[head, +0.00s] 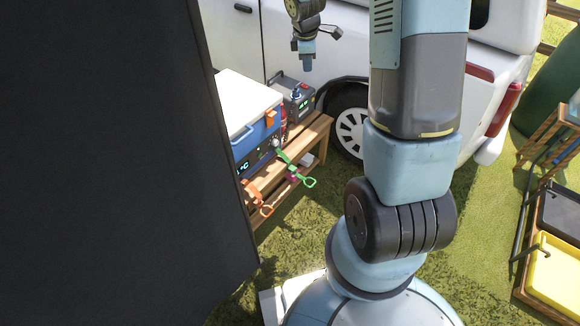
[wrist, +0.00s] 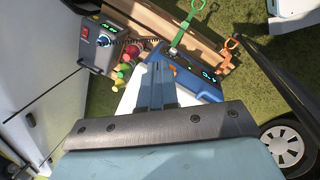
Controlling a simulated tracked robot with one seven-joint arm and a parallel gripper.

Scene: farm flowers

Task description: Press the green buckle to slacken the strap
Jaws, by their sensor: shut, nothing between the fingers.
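A green strap with a buckle and loop end (head: 309,182) hangs over the front of a blue cooler box (head: 262,132) with a white lid (head: 240,100). The green buckle also shows in the wrist view (wrist: 180,37), at the top beyond my fingers. An orange strap with a loop (head: 266,210) hangs beside it, and shows in the wrist view (wrist: 230,46) right of the green one. My gripper (head: 307,66) is shut and empty, in the air behind and above the cooler, apart from the green buckle. In the wrist view its fingers (wrist: 157,72) overlap the cooler's image.
The cooler stands on a wooden bench (head: 318,136) with a grey power box (head: 299,104) at its far end. A white van (head: 340,45) stands close behind. A large dark panel (head: 110,160) blocks the left of the head view. Grass in front looks open.

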